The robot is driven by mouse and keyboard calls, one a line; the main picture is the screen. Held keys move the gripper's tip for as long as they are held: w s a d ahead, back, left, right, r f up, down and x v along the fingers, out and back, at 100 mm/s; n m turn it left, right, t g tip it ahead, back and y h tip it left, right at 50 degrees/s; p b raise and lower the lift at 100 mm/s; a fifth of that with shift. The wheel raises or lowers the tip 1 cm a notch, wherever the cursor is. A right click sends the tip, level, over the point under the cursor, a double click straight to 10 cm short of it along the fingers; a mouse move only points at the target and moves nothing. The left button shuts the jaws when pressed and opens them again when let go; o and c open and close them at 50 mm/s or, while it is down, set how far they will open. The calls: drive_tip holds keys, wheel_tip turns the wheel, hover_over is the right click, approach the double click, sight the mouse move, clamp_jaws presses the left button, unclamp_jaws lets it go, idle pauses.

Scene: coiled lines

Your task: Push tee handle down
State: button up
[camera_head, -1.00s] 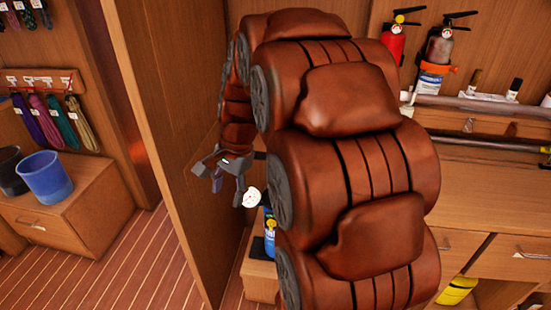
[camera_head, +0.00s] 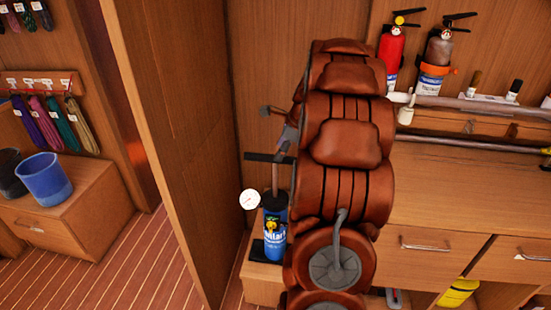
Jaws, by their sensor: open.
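A blue hand pump (camera_head: 275,240) with a yellow-marked front stands upright on a low wooden ledge, left of my brown arm. Its tee handle (camera_head: 262,158) is a dark crossbar on top of a thin upright rod, raised well above the pump body. A round white gauge (camera_head: 250,199) sits at the pump's left. My gripper (camera_head: 277,128) is open, just above the right part of the tee handle, with its grey fingers partly hidden by my arm. I cannot tell whether a finger touches the bar.
A wooden partition (camera_head: 185,150) rises close to the left of the pump. A wooden counter with drawers (camera_head: 450,210) fills the right, with fire extinguishers (camera_head: 391,55) on the wall above. Blue bucket (camera_head: 44,178) and coiled lines (camera_head: 60,125) are far left.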

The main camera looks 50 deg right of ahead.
sight(275, 164)
drive_tip(key=x, duration=0.5)
drive_tip(key=shift+w+a+f+p, duration=0.1)
drive_tip(key=shift+w+f+p, duration=0.05)
drive_tip(key=shift+f+p, duration=0.2)
drive_tip(key=shift+r, duration=0.1)
clamp_jaws()
